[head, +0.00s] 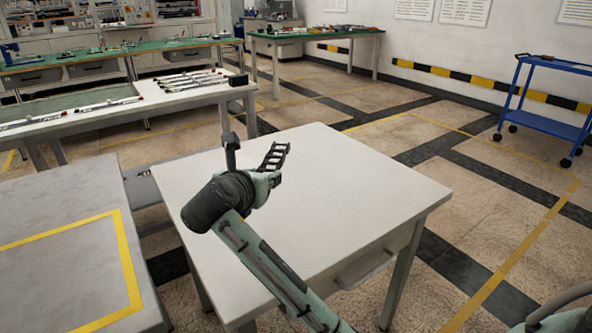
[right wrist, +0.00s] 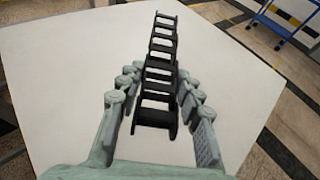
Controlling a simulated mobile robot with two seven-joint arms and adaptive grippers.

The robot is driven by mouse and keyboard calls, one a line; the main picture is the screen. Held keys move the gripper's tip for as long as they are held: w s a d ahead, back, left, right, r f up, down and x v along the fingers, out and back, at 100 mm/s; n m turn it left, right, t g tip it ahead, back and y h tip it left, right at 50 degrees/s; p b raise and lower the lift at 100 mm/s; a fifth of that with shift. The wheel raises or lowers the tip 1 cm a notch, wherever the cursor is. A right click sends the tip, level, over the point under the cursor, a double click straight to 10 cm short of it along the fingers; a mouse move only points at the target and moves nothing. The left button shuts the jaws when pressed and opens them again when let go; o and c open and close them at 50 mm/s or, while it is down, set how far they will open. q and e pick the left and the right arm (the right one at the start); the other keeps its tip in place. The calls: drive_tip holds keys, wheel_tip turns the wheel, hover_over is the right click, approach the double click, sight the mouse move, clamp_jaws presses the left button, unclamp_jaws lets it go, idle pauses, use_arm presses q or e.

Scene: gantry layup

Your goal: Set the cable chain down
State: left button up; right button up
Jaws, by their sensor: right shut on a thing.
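The black cable chain (right wrist: 160,75) is a ladder-like strip of several links. My right gripper (right wrist: 158,92) is shut on it, with its near end between the fingers and the rest pointing away from the palm. In the head view the chain (head: 274,156) sticks out past my right gripper (head: 270,178), over the white table (head: 355,185). I cannot tell whether the chain touches the tabletop or hangs just above it. The wrist hides part of the gripper in the head view. My left gripper is not in view.
The white table is otherwise bare, with free room right of the chain. A grey surface with a yellow outline (head: 128,255) stands at the left. A bench with metal parts (head: 215,95) is behind left. A blue cart (head: 545,118) stands at far right.

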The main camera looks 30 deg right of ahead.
drive_tip(key=shift+w+d, duration=0.4)
drive_tip(key=shift+d, duration=0.1)
hover_over(314, 215)
wheel_tip(314, 215, down, 7)
drive_tip(key=shift+w+r, duration=0.1)
drive_tip(key=shift+r, duration=0.05)
drive_tip(key=shift+d+f, duration=0.1)
drive_tip(key=shift+f, duration=1.95)
drive_tip(key=o, duration=1.2)
drive_tip(key=shift+f, duration=0.1)
drive_tip(key=shift+o, duration=0.2)
drive_tip(key=v, duration=1.2)
